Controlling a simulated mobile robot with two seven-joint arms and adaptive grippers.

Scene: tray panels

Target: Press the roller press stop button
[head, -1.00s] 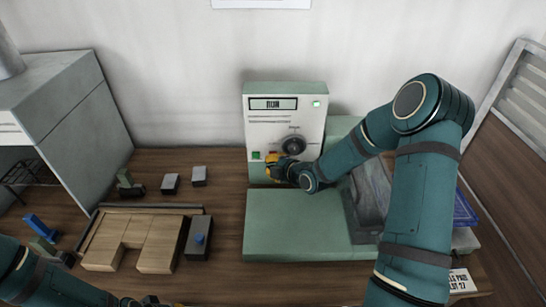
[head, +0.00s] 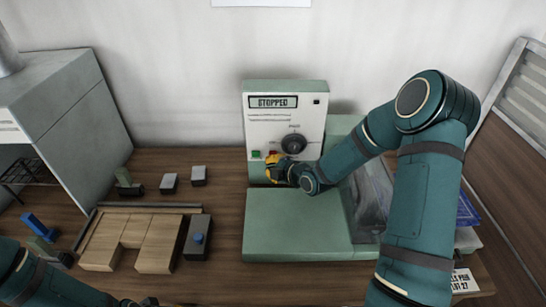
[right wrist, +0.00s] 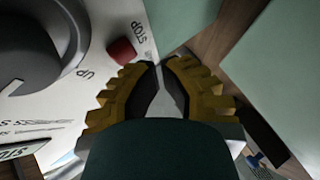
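The roller press (head: 258,130) stands at the back of the bench, and its display (head: 273,102) reads STOPPED. The lamp at the display's right is dark. A green button (head: 256,155) is left of the red one. My left gripper (head: 146,301) is partly cut off at the bottom edge, so its state is unclear.
A black dial (head: 294,144) is above and right of the buttons. The press's green bed (head: 297,225) lies in front. A grey cabinet (head: 70,110) stands at the far left.

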